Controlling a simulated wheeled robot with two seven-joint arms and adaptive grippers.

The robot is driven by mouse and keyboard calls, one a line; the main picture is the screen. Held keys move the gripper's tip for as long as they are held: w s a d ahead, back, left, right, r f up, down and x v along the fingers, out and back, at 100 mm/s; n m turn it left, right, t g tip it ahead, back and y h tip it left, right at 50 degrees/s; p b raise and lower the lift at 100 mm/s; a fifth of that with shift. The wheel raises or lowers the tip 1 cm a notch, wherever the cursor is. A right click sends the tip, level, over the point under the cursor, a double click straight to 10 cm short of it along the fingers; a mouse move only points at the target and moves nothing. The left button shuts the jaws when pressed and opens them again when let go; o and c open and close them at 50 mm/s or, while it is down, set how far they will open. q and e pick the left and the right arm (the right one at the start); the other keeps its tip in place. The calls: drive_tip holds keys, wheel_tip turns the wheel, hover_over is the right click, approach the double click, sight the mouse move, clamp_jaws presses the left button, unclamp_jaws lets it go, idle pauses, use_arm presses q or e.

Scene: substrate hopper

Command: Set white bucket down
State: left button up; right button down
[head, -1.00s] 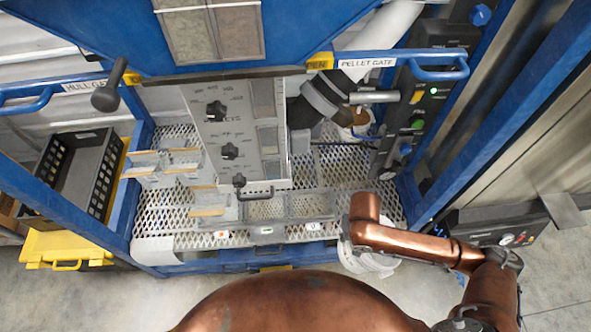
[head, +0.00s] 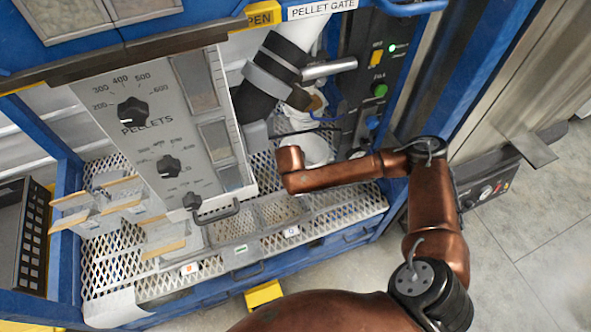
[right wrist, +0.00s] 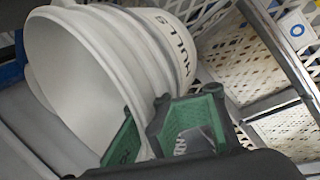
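The white bucket (head: 314,150) is over the mesh shelf at the right, partly hidden behind my right forearm. In the right wrist view the bucket (right wrist: 85,70) fills the left side, mouth open, with dark lettering on its outer wall. The green fingers of my right gripper (right wrist: 150,130) straddle its wall at the rim, one inside and one outside. The gripper is shut on it. In the head view the fingers are hidden by my wrist. I cannot tell whether the bucket's base touches the mesh. My left gripper is not in view.
The mesh shelf (head: 120,258) also holds wooden-edged dividers (head: 165,246) and clear bins (head: 232,228). A grey PELLETS panel (head: 150,135) hangs over it. A control column (head: 378,85) stands at the right.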

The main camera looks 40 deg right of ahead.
drive_tip(key=w+d, duration=0.2)
drive_tip(key=w+d+n+t+b, duration=0.1)
drive_tip(key=w+d, duration=0.1)
drive_tip(key=w+d+f+n+b, duration=0.1)
drive_tip(key=w, duration=0.1)
drive_tip(key=shift+d+t, duration=0.4)
drive_tip(key=shift+w+d+n+b, duration=0.2)
drive_tip(key=shift+w+n+b, duration=0.1)
drive_tip(key=shift+b, duration=0.05)
wheel_tip(320, 180, down, 6)
drive_tip(key=b, duration=0.2)
drive_tip(key=shift+r+b, duration=0.15)
drive_tip(key=shift+b, duration=0.25)
drive_tip(key=shift+f, duration=0.2)
wheel_tip(320, 180, down, 3)
drive_tip(key=shift+f+b, duration=0.2)
drive_tip(key=shift+b, duration=0.75)
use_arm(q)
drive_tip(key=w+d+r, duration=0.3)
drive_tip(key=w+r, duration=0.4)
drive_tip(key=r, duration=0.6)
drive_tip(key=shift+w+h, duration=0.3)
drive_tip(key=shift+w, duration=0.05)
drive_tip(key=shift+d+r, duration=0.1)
use_arm(e)
drive_tip(key=c, duration=2.7)
unclamp_jaws()
